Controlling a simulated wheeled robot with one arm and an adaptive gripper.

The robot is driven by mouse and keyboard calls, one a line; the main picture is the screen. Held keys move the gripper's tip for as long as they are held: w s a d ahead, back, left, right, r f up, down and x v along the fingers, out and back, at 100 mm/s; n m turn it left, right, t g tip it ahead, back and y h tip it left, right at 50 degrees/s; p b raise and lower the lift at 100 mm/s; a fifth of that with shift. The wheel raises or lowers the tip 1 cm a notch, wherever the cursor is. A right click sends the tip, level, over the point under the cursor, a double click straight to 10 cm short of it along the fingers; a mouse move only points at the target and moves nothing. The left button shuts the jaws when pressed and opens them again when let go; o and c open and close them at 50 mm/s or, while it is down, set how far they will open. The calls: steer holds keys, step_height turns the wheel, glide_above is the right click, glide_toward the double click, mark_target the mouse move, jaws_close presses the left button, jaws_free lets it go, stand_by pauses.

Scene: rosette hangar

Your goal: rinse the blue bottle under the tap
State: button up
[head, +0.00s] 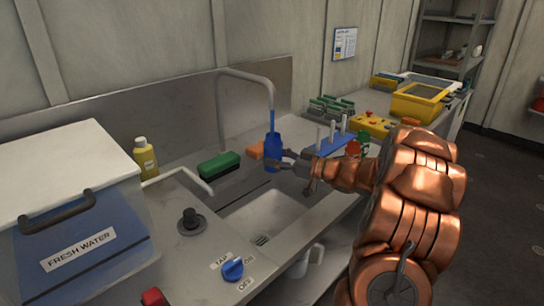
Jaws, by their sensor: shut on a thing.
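The blue bottle (272,143) is upright above the sink (262,215), directly below the spout of the tall grey tap (246,76). A thin blue stream of water (271,117) runs from the spout down to the bottle's top. My gripper (275,161) comes from the right and is shut on the bottle; its fingers hide part of the lower body. I cannot tell whether water enters the bottle's mouth.
A green brush (219,165) and a yellow bottle (145,158) stand behind the sink. The fresh water tank (84,233) fills the left. A blue rack (336,144), a yellow control box (370,124) and a yellow bin (418,104) stand farther right along the counter.

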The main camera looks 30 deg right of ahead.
steer(key=shift+s+a+b, duration=0.2)
steer(key=shift+s+a, duration=0.15)
steer(key=shift+s, duration=0.6)
steer(key=shift+s+a+b, duration=0.25)
steer(key=shift+s+a, duration=0.1)
steer(key=shift+s, duration=0.55)
steer(key=shift+s+a+b, duration=0.2)
steer(key=shift+s+a, duration=0.15)
steer(key=shift+s, duration=0.6)
steer(key=shift+c, duration=0.5)
steer(key=shift+s+a, duration=0.25)
steer(key=shift+s, duration=0.4)
steer(key=shift+c, duration=0.6)
